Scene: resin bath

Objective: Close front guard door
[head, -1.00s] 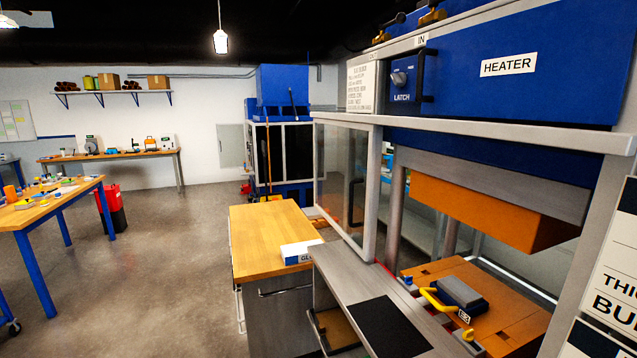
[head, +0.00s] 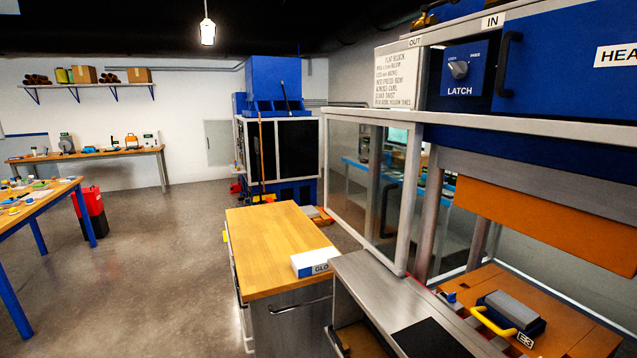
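The front guard door appears to be the clear panel in a pale metal frame (head: 402,200) at the left of the heater press. It seems to stand out from the press opening, which is uncovered on its right. I cannot tell its exact angle. Through the opening, an orange upper block (head: 545,215) hangs above an orange lower bed (head: 570,335). A grey block with a yellow handle (head: 492,322) rests on the bed. A latch knob (head: 458,70) sits on the blue panel above. Neither gripper is in view.
A wooden-topped cabinet (head: 265,250) with a glove box (head: 316,262) stands left of the press. A metal bench with a black pad (head: 432,338) is in front. A blue-legged table (head: 40,205) is at far left. The floor (head: 150,270) between is open.

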